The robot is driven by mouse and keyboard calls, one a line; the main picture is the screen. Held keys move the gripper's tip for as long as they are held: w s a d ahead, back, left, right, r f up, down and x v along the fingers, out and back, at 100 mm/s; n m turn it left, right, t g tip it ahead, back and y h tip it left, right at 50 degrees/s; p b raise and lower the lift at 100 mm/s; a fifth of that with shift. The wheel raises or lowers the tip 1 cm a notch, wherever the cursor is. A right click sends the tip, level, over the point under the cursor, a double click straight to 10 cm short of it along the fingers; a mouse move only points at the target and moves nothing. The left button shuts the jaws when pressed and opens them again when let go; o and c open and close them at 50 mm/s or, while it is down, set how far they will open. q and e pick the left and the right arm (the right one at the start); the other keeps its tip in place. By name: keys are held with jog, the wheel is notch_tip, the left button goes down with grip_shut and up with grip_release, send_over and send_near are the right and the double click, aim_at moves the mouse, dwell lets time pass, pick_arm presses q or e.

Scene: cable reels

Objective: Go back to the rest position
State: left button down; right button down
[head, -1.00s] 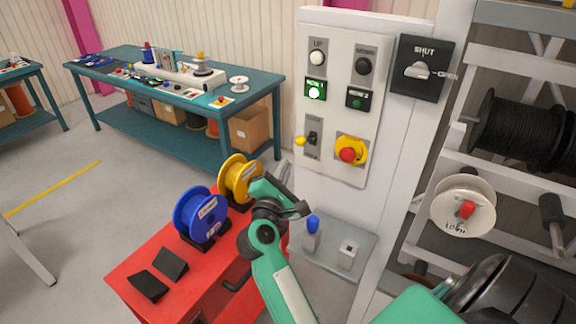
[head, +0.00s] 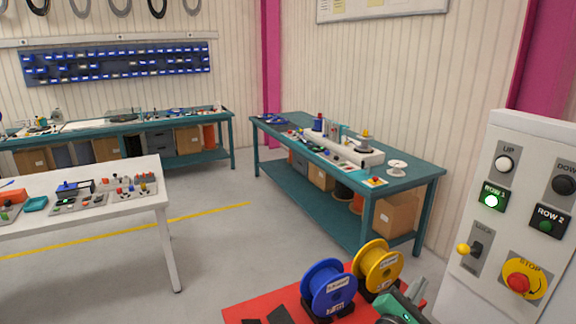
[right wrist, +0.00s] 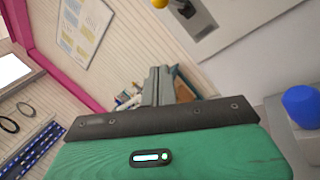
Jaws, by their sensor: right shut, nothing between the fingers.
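My right gripper (head: 417,287) shows at the bottom of the head view, beside the yellow reel (head: 378,266). Part of its green arm shows below it; the rest is cut off by the frame edge. In the right wrist view its grey fingers (right wrist: 158,86) are together with nothing between them. The blue reel (head: 328,288) stands upright on the red cart top (head: 250,306), left of the yellow reel. My left gripper is not in view.
The white control panel (head: 524,215) stands at the right, its ROW 1 lamp (head: 491,200) lit. A teal workbench (head: 420,176) with equipment stands behind the cart. A white table (head: 130,205) stands at the left. Open floor (head: 225,245) lies between the table and the cart.

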jog(key=w+a+f+n+t+y, duration=0.2)
jog(key=a+f+n+y, duration=0.3)
jog(key=f+n, duration=0.65)
jog(key=w+a+f+n+t+y, duration=0.2)
jog(key=a+f+n+y, duration=0.2)
jog(key=f+n, duration=0.75)
jog(key=s+a+f+n+g+y, duration=0.1)
jog(key=s+a+f+n+y, duration=0.15)
jog(key=f+n, duration=0.4)
jog(key=s+a+f+n+g+y, duration=0.1)
jog(key=s+f+n+g+y, duration=0.2)
jog(key=f, duration=0.6)
jog(key=s+a+f+n+y, duration=0.1)
jog(key=s+f+n, duration=0.3)
jog(key=f, duration=0.4)
jog(key=s+f+n+g+y, duration=0.1)
jog(key=s+f+n+g, duration=0.7)
jog(key=s+f, duration=1.05)
jog(key=s+d+f+n+g, duration=0.1)
jog(key=s+d+f+n, duration=0.1)
jog(key=s, duration=0.6)
jog(key=s+d+f+n+g, duration=0.2)
jog(key=s+n, duration=0.3)
jog(key=s, duration=0.3)
jog(key=s+d+f+n+g+h, duration=0.1)
jog(key=s+d+f+n, duration=0.2)
jog(key=s, duration=0.5)
jog(key=shift+d+f+g, duration=0.35)
jog(key=shift+f+g, duration=0.05)
